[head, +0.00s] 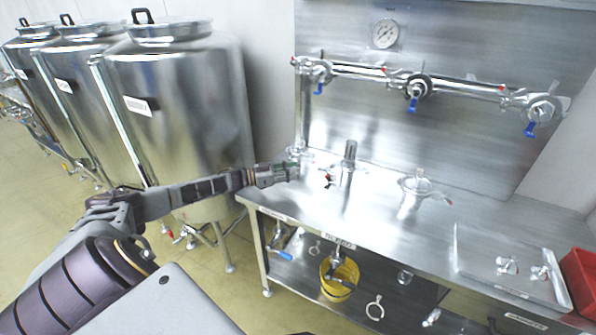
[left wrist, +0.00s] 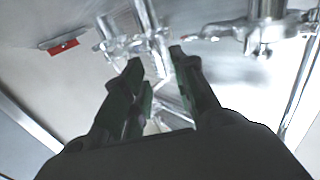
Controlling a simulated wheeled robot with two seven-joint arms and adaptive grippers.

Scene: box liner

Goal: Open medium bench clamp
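Several metal pipe fittings with clamps stand on the steel bench (head: 385,205). One fitting, a tall upright tube (head: 349,152), stands just right of my left gripper. Another, wider fitting with a clamp (head: 417,186) stands further right. I cannot tell by size which is the medium clamp. My left gripper (head: 294,172) is over the bench's left part, near the base of a vertical pipe. In the left wrist view its fingers (left wrist: 156,62) are apart, with a shiny metal fitting (left wrist: 136,45) beyond and partly between them. Contact cannot be told. My right gripper is not in view.
A pipe row with blue-handled valves (head: 413,103) and a gauge (head: 385,34) is on the back wall. A steel tray (head: 480,262) and red bin (head: 582,280) are at right. A yellow bucket (head: 338,280) is below. Large tanks (head: 180,110) stand at left.

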